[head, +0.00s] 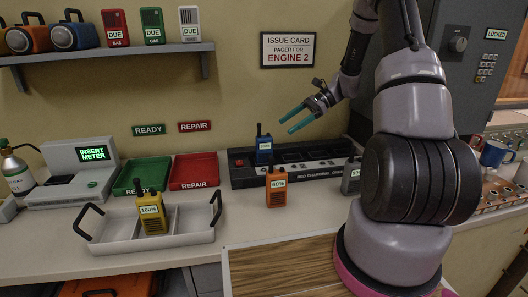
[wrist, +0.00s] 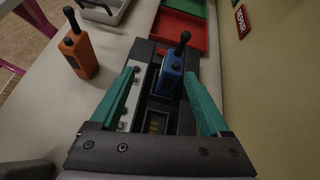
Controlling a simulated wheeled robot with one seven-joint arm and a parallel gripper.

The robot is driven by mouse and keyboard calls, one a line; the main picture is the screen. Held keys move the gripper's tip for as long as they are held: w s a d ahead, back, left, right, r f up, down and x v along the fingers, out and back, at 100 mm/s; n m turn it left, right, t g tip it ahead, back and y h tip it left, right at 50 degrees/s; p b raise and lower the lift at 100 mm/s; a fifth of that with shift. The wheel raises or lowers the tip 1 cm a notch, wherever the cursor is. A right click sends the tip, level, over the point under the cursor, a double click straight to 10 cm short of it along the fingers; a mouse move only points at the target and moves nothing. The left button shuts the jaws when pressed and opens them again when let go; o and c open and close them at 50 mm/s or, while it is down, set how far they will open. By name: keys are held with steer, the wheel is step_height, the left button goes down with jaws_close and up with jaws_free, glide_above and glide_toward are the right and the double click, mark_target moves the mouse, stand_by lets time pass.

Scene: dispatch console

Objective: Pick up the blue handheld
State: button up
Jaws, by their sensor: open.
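The blue handheld (head: 264,150) stands upright in the left part of the black charging dock (head: 240,182), with a small label on its front and a dark antenna. In the wrist view the blue handheld (wrist: 172,72) shows ahead, between the lines of my two teal fingers. My gripper (head: 286,120) is open and empty, above and to the right of the blue handheld in the head view. In the wrist view my gripper (wrist: 165,85) has its fingers spread above the dock, apart from the handheld.
An orange handheld (head: 277,187) stands on the counter in front of the dock. A grey handheld (head: 351,176) is at the dock's right end. A yellow handheld (head: 151,214) stands in the white caddy (head: 110,246). Green (head: 125,182) and red (head: 205,182) trays lie left. A shelf (head: 110,52) overhangs behind.

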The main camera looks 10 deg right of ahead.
steer(key=m+y, duration=0.2)
glide_toward(264, 147)
steer(key=w+d, duration=0.1)
steer(key=shift+t, duration=0.3)
steer(key=x, duration=0.2)
steer(key=f+x, duration=0.1)
steer(key=x, duration=0.2)
steer(key=shift+w+d+f, duration=0.1)
steer(key=shift+d, duration=0.1)
steer(key=shift+r+x, duration=0.15)
steer(key=shift+x, duration=1.3)
steer(key=shift+r+x, duration=0.1)
steer(key=shift+x, duration=1.35)
steer(key=shift+w+a, duration=0.15)
jaws_close()
